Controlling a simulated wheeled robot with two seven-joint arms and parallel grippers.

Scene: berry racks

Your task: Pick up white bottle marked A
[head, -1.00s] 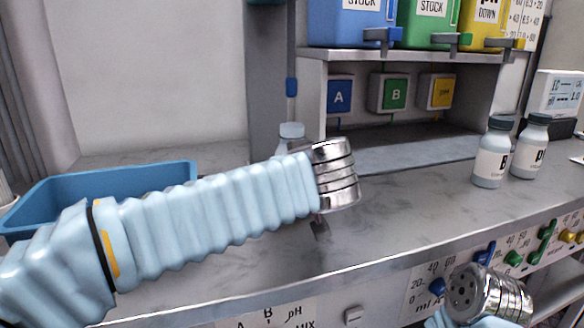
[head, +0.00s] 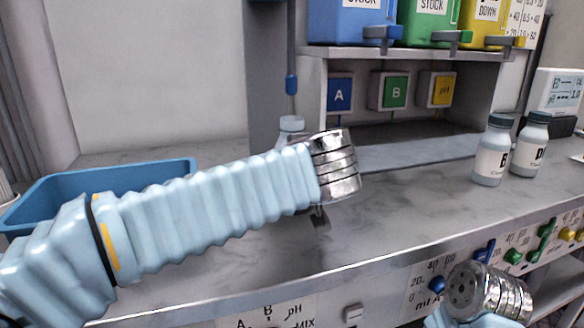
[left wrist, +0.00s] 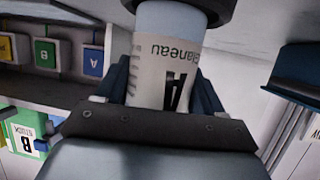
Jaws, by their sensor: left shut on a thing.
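The white bottle marked A (left wrist: 160,62) shows in the left wrist view, with its label upside down in the picture. My left gripper (left wrist: 163,92) is shut on it, with one dark blue finger on each side of the label. A dark round part covers the end of the bottle at the top of that view; I cannot tell what it is. In the head view my left arm hides the held bottle, and only a small dark part of my left gripper (head: 319,216) shows below the metal wrist. My right wrist shows at the lower right, but its fingers are not visible.
Bottle B (head: 492,152) and a pH bottle (head: 530,150) stand at the counter's right. A blue tray (head: 100,184) lies at left. The counter's middle is clear.

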